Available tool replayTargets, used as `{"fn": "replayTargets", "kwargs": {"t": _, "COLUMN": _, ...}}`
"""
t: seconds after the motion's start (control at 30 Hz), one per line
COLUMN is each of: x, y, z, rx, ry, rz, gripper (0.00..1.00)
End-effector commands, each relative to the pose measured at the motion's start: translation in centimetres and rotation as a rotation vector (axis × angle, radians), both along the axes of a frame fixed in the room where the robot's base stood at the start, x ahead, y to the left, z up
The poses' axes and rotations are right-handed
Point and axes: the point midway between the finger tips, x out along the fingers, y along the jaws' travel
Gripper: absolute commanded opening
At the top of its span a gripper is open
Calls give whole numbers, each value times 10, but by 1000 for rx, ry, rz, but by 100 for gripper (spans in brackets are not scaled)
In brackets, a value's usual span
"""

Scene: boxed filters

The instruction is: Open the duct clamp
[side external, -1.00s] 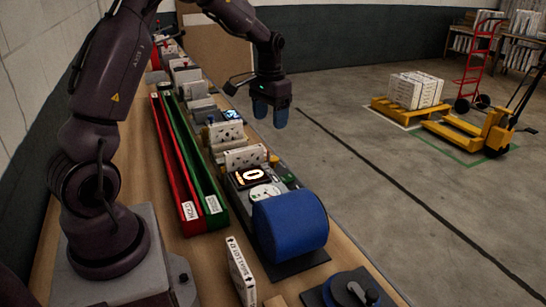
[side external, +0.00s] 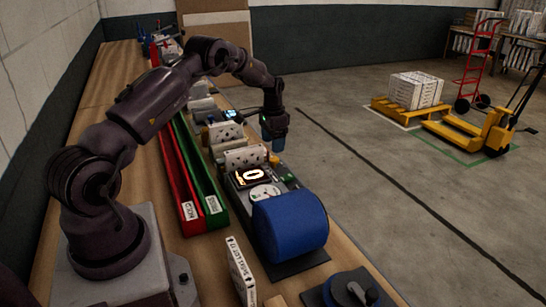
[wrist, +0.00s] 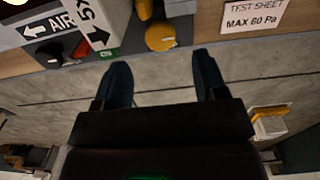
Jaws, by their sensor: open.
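My gripper (side external: 273,147) is beyond the right edge of the bench, with its fingers pointing down. In the wrist view my gripper (wrist: 163,70) has its two blue fingers spread wide with nothing between them. A yellow round knob or handle (wrist: 160,37) is just past the fingertips, roughly centred between them and apart from them. A yellow part (wrist: 145,9) is above it. A yellow piece also shows in the side view (side external: 274,160), just below my fingertips. I cannot tell for certain which part is the duct clamp. A blue drum (side external: 290,225) stands on the bench nearer the camera.
A black knob (wrist: 50,53), a red part (wrist: 80,49) and a white box with an arrow (wrist: 93,22) are at upper left in the wrist view. A sign (wrist: 254,16) reads "MAX 60 Pa". Red (side external: 189,210) and green (side external: 215,205) trays lie left of the fixtures.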

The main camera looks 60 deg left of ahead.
Motion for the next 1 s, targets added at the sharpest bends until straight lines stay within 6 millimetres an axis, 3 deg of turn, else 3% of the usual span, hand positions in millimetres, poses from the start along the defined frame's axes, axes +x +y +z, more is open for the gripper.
{"fn": "replayTargets", "kwargs": {"t": 0.1, "x": 0, "y": 0, "z": -25, "rx": -1, "ry": 2, "rz": 0, "gripper": 66}}
{"fn": "replayTargets", "kwargs": {"t": 0.3, "x": 0, "y": 0, "z": -50, "rx": 1, "ry": 0, "rz": 0, "gripper": 66}}
{"fn": "replayTargets", "kwargs": {"t": 0.7, "x": 0, "y": 0, "z": -57, "rx": 1, "ry": -1, "rz": 0, "gripper": 66}}
{"fn": "replayTargets", "kwargs": {"t": 0.93, "x": 0, "y": 0, "z": -57, "rx": 1, "ry": -1, "rz": 0, "gripper": 16}}
{"fn": "replayTargets", "kwargs": {"t": 1.0, "x": 0, "y": 0, "z": -57, "rx": 1, "ry": -1, "rz": 1, "gripper": 16}}
